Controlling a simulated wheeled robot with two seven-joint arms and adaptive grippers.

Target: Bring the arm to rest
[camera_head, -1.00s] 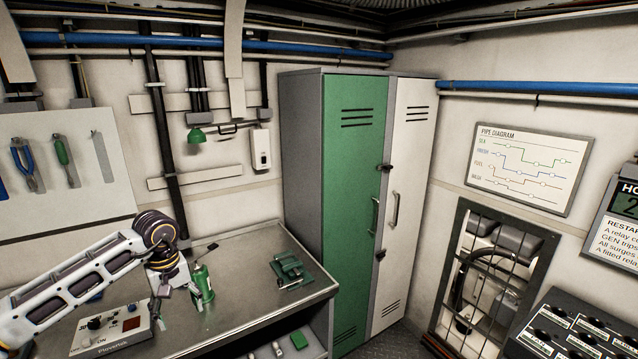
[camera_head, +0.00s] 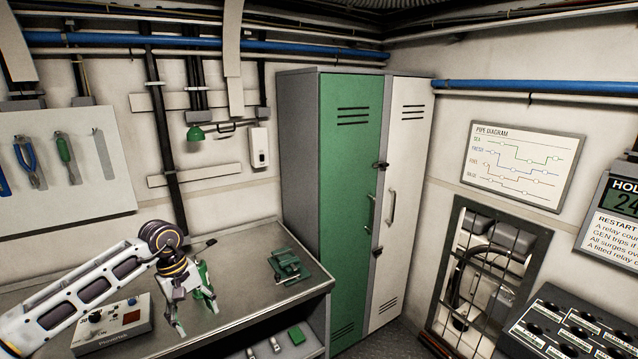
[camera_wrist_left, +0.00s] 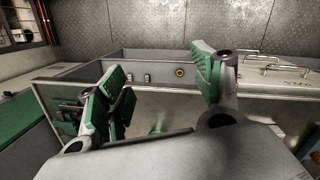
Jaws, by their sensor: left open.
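My left arm comes in from the left over the workbench (camera_head: 240,300) in the head view. Its gripper (camera_head: 198,318) is open and points down over the bench, with nothing seen between its fingers. In the left wrist view the two green-padded fingers (camera_wrist_left: 165,95) stand wide apart. A green object behind the gripper in the head view is mostly hidden by it. My right gripper is in neither view.
A green vise-like tool (camera_head: 287,266) sits on the bench right of the gripper. A grey control box (camera_head: 112,326) stands at left under the arm. A green locker (camera_head: 350,200) stands beyond the bench. Pliers (camera_head: 25,155) hang on a wall board.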

